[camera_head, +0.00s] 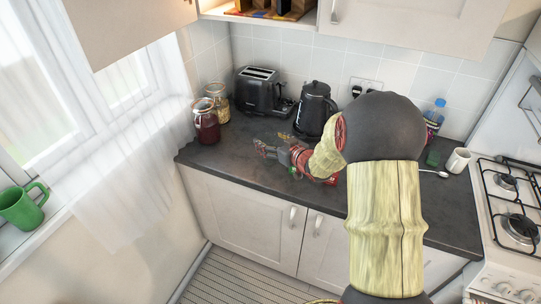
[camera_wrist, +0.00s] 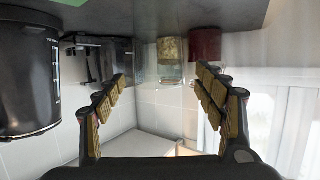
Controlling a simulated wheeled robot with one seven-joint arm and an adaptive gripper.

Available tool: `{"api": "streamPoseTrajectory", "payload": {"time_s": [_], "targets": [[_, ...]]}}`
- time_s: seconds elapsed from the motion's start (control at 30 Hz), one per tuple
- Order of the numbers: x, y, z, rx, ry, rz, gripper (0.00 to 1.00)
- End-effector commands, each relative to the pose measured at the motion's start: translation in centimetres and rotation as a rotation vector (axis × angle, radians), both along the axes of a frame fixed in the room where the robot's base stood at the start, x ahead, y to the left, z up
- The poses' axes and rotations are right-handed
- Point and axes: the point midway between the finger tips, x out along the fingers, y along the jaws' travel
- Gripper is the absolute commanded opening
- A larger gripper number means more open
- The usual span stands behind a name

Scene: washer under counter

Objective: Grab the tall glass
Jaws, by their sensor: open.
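My gripper (camera_head: 268,150) reaches left, low over the dark counter, in front of the kettle and toaster. In the wrist view, which is upside down, my gripper (camera_wrist: 162,80) has its two padded fingers wide apart. A faint, clear upright shape that looks like the tall glass (camera_wrist: 172,76) shows between the fingertips, hanging from the counter in this inverted picture. I cannot tell whether the fingers touch it. In the head view I cannot make out the glass clearly near my gripper.
The black kettle (camera_head: 314,108) and toaster (camera_head: 260,90) stand behind my gripper. A red-filled jar (camera_head: 206,122) and a pale-filled jar (camera_head: 218,100) stand at the counter's left end. A white mug (camera_head: 458,160) is right, beside the hob (camera_head: 515,205). A green mug (camera_head: 20,208) sits on the windowsill.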

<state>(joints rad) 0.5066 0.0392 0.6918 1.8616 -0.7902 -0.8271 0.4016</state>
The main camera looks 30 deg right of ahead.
Motion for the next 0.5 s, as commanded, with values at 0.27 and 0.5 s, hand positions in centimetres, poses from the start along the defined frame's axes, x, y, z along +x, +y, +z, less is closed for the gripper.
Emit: {"api": "streamPoseTrajectory", "payload": {"time_s": [0.27, 0.5], "targets": [[1.44, 0.02, -0.30, -0.001, -0.001, -0.002, 0.70], [1.41, 0.02, -0.29, -0.001, -0.001, -0.002, 0.61]]}}
